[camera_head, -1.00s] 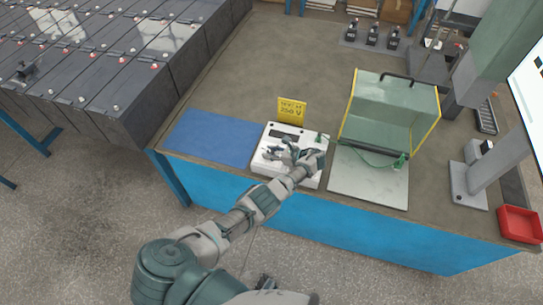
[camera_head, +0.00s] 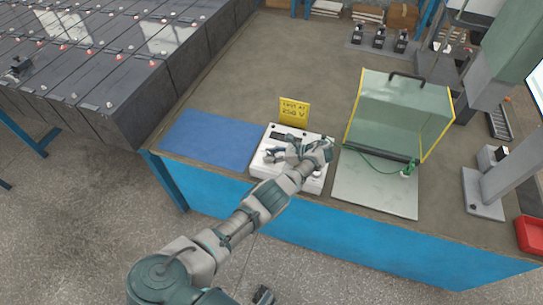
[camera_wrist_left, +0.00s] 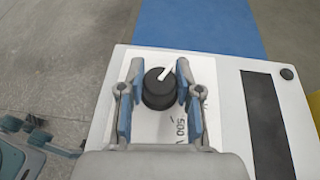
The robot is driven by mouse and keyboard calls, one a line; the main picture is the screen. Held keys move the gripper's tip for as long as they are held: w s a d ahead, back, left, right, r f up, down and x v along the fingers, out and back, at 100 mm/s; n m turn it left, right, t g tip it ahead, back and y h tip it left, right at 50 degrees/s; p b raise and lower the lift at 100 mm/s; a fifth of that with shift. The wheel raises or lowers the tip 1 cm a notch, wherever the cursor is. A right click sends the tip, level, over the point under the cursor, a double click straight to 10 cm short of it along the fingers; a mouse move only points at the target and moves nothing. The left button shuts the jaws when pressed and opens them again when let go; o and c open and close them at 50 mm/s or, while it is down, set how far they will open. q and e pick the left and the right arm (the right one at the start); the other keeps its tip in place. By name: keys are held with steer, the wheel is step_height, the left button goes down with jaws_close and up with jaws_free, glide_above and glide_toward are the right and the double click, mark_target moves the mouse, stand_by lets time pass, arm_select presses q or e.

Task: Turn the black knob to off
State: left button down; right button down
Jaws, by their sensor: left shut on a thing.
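The black knob (camera_wrist_left: 158,92) stands on the white panel of the tester box (camera_wrist_left: 228,110) in the left wrist view. A white pointer line on it points up and slightly right. My left gripper (camera_wrist_left: 158,80) has its blue-lined fingers on both sides of the knob and is shut on it. A printed "500 V" mark shows below the knob. In the head view the white tester box (camera_head: 310,184) sits at the bench's front edge, and my left gripper (camera_head: 276,152) covers the knob there.
A blue mat (camera_head: 210,137) lies left of the box. A yellow sign (camera_head: 294,111) stands behind it. Battery rows (camera_head: 90,70) fill the left.

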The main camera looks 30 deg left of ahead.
mark_target(272, 153)
arm_select(q)
steer(key=shift+w+r, duration=0.25)
steer(key=shift+r, duration=0.1)
steer(key=c, duration=0.8)
jaws_free()
steer(key=shift+o, duration=0.2)
steer(key=shift+f, duration=0.2)
steer(key=shift+r, duration=0.1)
step_height(272, 153, up, 10)
steer(key=shift+f, duration=0.15)
steer(key=shift+w, duration=0.1)
